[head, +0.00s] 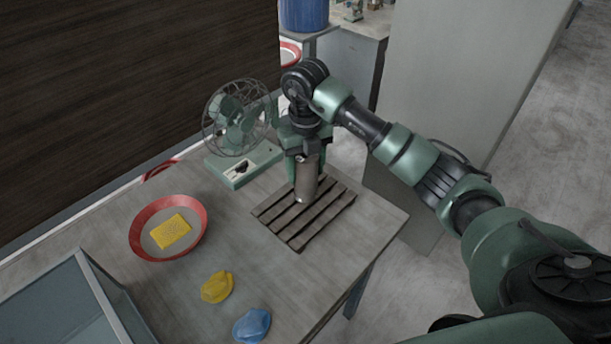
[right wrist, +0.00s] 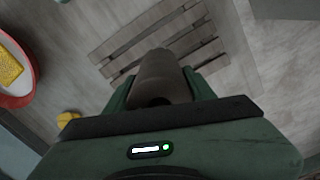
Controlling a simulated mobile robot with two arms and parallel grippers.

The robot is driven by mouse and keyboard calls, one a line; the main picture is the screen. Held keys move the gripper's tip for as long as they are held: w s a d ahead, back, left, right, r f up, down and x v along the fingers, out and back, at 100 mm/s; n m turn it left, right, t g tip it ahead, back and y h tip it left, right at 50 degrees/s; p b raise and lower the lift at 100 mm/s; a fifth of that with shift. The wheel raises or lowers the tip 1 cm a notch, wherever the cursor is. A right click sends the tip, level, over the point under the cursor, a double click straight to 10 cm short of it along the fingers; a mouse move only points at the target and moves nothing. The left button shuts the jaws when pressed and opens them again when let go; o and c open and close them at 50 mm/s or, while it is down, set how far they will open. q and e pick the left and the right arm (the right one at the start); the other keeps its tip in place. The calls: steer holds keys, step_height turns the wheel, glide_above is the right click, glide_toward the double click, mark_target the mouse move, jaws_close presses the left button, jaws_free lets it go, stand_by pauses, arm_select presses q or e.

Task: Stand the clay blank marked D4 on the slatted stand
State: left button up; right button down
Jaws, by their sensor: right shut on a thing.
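A grey-brown clay blank (head: 307,180) is upright in the head view, held by my right gripper (head: 304,160). No D4 mark is readable on it. The slatted stand (head: 330,217) is a set of dark wooden slats on the table, below the blank. The blank's lower end overlaps the stand in the picture; I cannot tell whether it touches. In the right wrist view the blank (right wrist: 162,75) sits between the fingers (right wrist: 165,90), with the slats (right wrist: 190,25) beyond it. My right gripper is shut on the blank. My left gripper is not in view.
A green desk fan (head: 238,120) stands behind the stand. A red-rimmed bowl (head: 203,215) with a yellow sponge (head: 170,231) is at left. Yellow (head: 217,287) and blue (head: 252,325) crumpled cloths lie in front. A glass-sided box (head: 62,310) is at lower left.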

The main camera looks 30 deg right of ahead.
mark_target(305, 178)
step_height(305, 178, down, 3)
steer(key=shift+r+p, duration=0.2)
steer(key=shift+p, duration=0.1)
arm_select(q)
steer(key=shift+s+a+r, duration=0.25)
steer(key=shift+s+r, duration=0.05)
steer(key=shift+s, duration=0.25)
arm_select(e)
steer(key=shift+f, duration=0.25)
steer(key=c, duration=0.5)
jaws_free()
steer(key=shift+f, duration=0.15)
